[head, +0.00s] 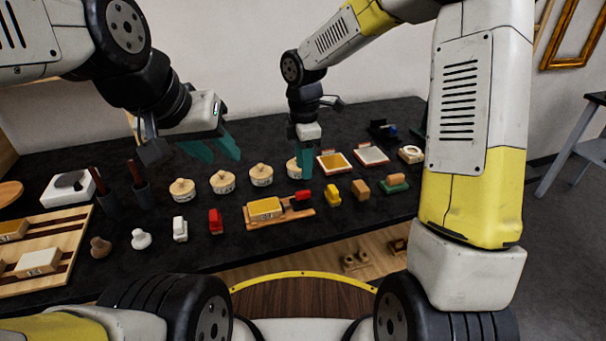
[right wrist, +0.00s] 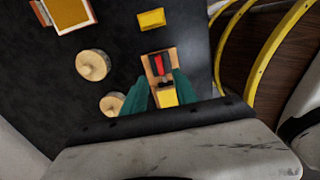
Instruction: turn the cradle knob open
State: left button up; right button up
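The cradle (head: 250,222) is a low wooden board on the black table, with a yellow block (head: 265,208) on its left part. A red knob-like piece (head: 303,195) sits at its right end. In the right wrist view the cradle (right wrist: 149,70) shows its red piece (right wrist: 164,62) beyond the fingertips, with the yellow block (right wrist: 168,98) between the fingers in the picture. My right gripper (head: 304,176) points down above and behind the cradle, teal fingers apart and empty; its fingers also show in the wrist view (right wrist: 162,80). My left gripper (head: 222,152) is open and empty, high at the left.
Several round lidded pots (head: 222,182) stand behind the cradle. Framed trays (head: 371,154) lie behind at the right. The table front (head: 190,258) is clear.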

aim_at(303, 192)
notch_tip(303, 192, down, 8)
jog(key=shift+a+f, duration=0.1)
dwell(0.4)
grip_shut()
